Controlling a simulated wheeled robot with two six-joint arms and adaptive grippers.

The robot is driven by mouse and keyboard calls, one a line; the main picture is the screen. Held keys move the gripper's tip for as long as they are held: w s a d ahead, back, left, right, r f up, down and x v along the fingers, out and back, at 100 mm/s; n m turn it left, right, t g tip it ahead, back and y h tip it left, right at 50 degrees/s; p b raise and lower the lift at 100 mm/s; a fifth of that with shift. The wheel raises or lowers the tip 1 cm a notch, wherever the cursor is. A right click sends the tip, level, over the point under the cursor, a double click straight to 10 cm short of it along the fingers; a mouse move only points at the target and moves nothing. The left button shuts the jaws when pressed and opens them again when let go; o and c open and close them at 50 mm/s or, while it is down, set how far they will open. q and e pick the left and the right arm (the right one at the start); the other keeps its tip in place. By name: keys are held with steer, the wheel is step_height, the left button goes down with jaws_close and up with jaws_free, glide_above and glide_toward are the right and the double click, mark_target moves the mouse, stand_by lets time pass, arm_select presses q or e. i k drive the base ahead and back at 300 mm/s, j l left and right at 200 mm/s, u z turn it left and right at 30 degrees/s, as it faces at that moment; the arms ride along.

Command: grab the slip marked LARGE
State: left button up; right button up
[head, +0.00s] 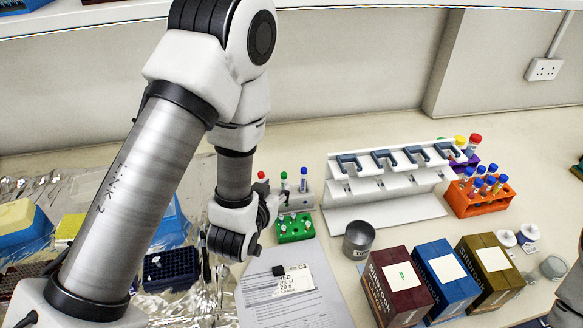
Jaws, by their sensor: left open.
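A white slip (293,283) with printed lines, the lowest seeming to read LARGE, lies on a larger printed sheet (318,312) on the bench. A small black block (278,270) shows at the slip's upper left part. My left gripper (270,208) is beyond the slip, close to the green tube rack, and is partly hidden by my wrist. It is open, and I see nothing held in it. My right gripper is not in view.
A green rack (295,227) stands just behind the sheet, and a dark blue tip rack (171,270) is left of it. A grey canister (358,240), a maroon box (397,287), a blue box (446,280) and a white pipette stand (385,184) are to the right.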

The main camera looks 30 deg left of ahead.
mark_target(298, 278)
steer(key=k+l, duration=1.05)
steer(key=k, duration=0.3)
